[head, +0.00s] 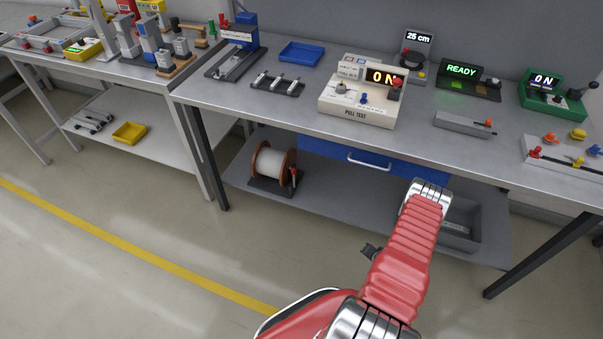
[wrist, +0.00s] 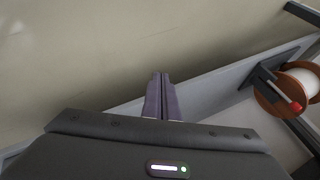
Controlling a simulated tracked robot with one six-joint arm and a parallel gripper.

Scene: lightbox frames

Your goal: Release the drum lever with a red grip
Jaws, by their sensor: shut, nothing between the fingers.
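A drum (head: 271,160) with orange-brown flanges and a white winding stands on a dark base on the lower shelf, under the bench. Its lever with a red grip (head: 295,173) is at the drum's right side in the head view. In the wrist view the drum (wrist: 301,84) is at the right edge, partly cut off, and the red grip (wrist: 297,106) shows at its near side. My gripper (wrist: 160,76) is shut and empty, pointing at the floor and shelf edge, apart from the lever and to its left in the wrist view. My gripper's fingers are not clear in the head view.
The lower shelf (head: 330,200) also holds a grey bin (head: 461,240) at right. A blue drawer (head: 375,163) hangs under the bench top. Dark table legs (head: 208,160) stand left of the drum. The bench top carries a pull-test box (head: 355,112). The floor in front is clear.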

